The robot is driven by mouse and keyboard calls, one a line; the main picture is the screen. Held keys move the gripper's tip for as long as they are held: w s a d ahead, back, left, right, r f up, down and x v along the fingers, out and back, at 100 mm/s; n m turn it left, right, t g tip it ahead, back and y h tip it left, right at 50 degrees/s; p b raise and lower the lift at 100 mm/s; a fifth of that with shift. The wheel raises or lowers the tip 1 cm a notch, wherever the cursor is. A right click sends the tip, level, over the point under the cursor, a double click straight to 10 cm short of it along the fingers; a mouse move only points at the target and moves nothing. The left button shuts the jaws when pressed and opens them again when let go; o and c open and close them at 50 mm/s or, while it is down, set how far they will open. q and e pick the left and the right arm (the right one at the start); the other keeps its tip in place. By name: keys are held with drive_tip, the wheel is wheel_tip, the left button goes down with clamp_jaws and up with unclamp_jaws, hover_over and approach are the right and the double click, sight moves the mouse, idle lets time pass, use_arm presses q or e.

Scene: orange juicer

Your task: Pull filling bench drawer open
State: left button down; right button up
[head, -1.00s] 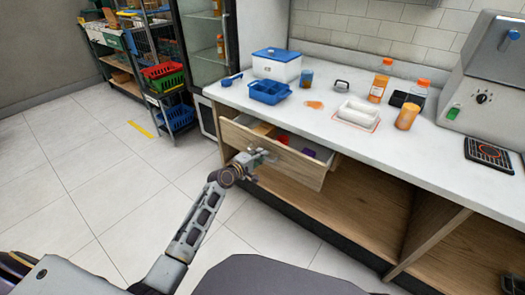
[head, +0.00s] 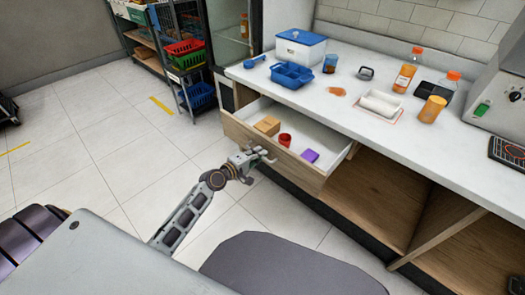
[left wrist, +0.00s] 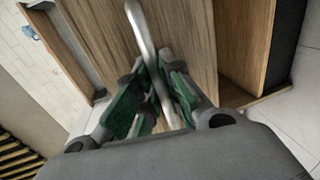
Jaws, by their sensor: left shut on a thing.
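The filling bench drawer (head: 272,152) stands pulled out from the bench in the head view, with its inside showing. It holds a cardboard-coloured box (head: 267,125), a red cup (head: 285,140) and a purple item (head: 310,156). My left gripper (head: 262,156) is at the wooden drawer front. In the left wrist view its fingers (left wrist: 158,92) are shut on the metal drawer handle (left wrist: 142,35), which passes between them. The wood of the drawer front (left wrist: 190,35) fills the space behind the handle. My right gripper is not in view.
The white bench top (head: 345,105) carries a blue-lidded box (head: 300,48), a blue tray (head: 291,75), orange bottles (head: 405,70) and a white container (head: 380,103). Open wooden shelves (head: 375,195) lie below. A rack with red and blue baskets (head: 188,58) stands at the left. Tiled floor left of the drawer is free.

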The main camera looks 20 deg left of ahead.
use_arm(q)
drive_tip(key=shift+s, duration=0.2)
drive_tip(key=c, duration=1.5)
unclamp_jaws()
drive_tip(key=shift+a, duration=0.1)
drive_tip(key=shift+v, duration=5.95)
drive_tip(key=shift+f, duration=0.1)
